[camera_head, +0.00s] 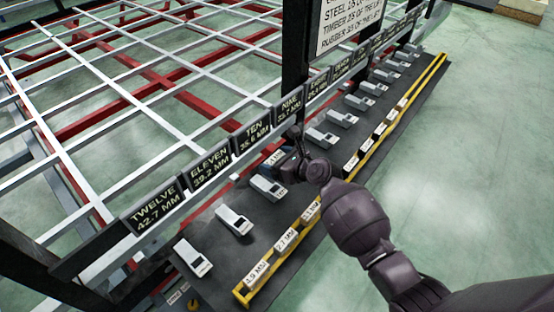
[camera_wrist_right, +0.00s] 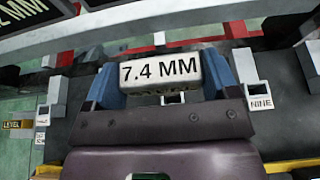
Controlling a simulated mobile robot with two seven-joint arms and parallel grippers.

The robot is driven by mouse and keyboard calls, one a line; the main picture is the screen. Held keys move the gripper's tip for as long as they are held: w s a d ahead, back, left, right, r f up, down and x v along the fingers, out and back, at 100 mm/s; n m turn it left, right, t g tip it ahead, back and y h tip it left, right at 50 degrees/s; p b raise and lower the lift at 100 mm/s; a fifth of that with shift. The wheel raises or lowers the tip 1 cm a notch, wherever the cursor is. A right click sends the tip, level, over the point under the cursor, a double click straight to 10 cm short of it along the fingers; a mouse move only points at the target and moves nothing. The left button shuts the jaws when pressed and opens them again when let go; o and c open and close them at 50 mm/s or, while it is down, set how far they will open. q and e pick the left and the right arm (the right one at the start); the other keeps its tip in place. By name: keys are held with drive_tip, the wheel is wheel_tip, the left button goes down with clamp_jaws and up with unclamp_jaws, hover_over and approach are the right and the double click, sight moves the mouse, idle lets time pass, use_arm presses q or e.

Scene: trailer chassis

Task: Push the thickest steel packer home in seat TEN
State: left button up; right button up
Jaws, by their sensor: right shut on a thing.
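My right gripper (camera_head: 277,158) is shut on a pale packer labelled 7.4 MM, held between its two blue fingers in the right wrist view (camera_wrist_right: 160,72). In the head view it hangs over the dark bench, just right of the sign TEN, 35.6 MM (camera_head: 254,134). A white block (camera_head: 268,187) stands just below the gripper. In the wrist view, a block marked NINE (camera_wrist_right: 260,97) is right of the gripper. The gripper and packer hide what lies directly beneath, so I cannot tell whether the packer touches a seat. My left gripper is not in view.
Signs NINE (camera_head: 291,107), ELEVEN (camera_head: 209,166) and TWELVE (camera_head: 156,208) line the white rail. More white blocks (camera_head: 235,221) stand along the dark bench. A yellow-edged rack (camera_head: 246,291) holds labelled packers, including 1.9 MM (camera_head: 256,275) and 2.7 MM (camera_head: 286,240). A black post (camera_head: 296,50) rises behind.

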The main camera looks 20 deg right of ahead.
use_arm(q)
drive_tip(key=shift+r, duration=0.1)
use_arm(e)
drive_tip(key=shift+w+r, duration=0.1)
drive_tip(key=shift+r, duration=0.05)
drive_tip(key=shift+r+p, duration=0.15)
drive_tip(key=shift+p, duration=0.15)
drive_tip(key=shift+f+b, duration=0.35)
drive_tip(key=shift+f, duration=1)
drive_tip(key=shift+f+b, duration=0.95)
drive_tip(key=shift+f, duration=0.7)
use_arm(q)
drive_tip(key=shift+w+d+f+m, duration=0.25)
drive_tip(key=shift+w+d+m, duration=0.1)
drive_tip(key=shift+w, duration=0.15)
use_arm(e)
drive_tip(key=shift+f, duration=0.15)
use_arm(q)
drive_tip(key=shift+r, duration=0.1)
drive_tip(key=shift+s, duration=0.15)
